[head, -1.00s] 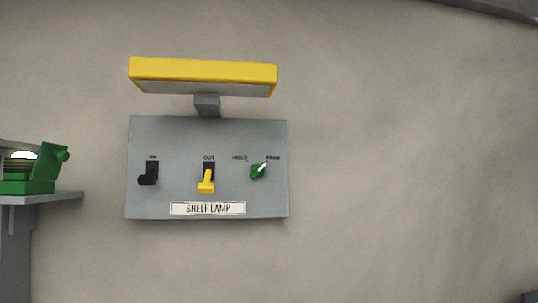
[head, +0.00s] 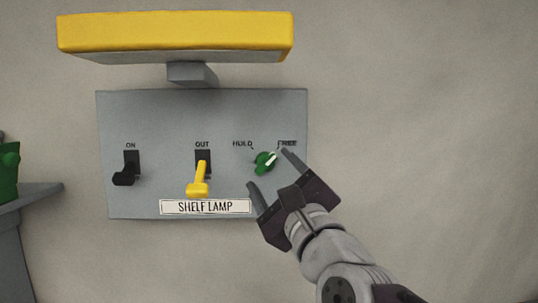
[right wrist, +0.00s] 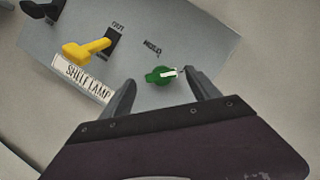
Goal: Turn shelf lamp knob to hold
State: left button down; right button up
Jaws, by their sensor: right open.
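The shelf lamp panel (head: 150,195) is a grey plate on the wall with a "SHELF LAMP" label. Its green knob (head: 265,162) sits at the right, below the words HOLD and FREE. The knob's white pointer is turned up and right, toward FREE. My right gripper (head: 270,170) is open, with one finger on each side of the knob in the picture. In the right wrist view the knob (right wrist: 160,75) shows just beyond and between the fingertips, and I see no contact. My left gripper is not in view.
A yellow lever (head: 198,180) under OUT and a black lever (head: 127,170) under ON stand left of the knob. A yellow lamp head (head: 175,35) juts out above the panel. A shelf (head: 30,197) with a green object (head: 8,170) is at the left edge. The wall at right is bare.

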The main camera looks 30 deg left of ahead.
aim_at(269, 167)
jog(key=w+a, duration=0.1)
jog(key=w+a+p, duration=0.1)
jog(key=w, duration=0.1)
jog(key=shift+a+r, duration=0.1)
jog(key=shift+r, duration=0.05)
jog(key=shift+s+d+r, duration=0.2)
jog(key=shift+s+d, duration=0.1)
jog(key=shift+s, duration=0.35)
jog(key=shift+s+d, duration=0.1)
jog(key=shift+s, duration=0.1)
jog(key=c, duration=0.3)
jog(key=shift+w, duration=0.1)
jog(key=c, duration=1.1)
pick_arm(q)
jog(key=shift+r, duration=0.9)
pick_arm(e)
jog(key=shift+o, duration=0.2)
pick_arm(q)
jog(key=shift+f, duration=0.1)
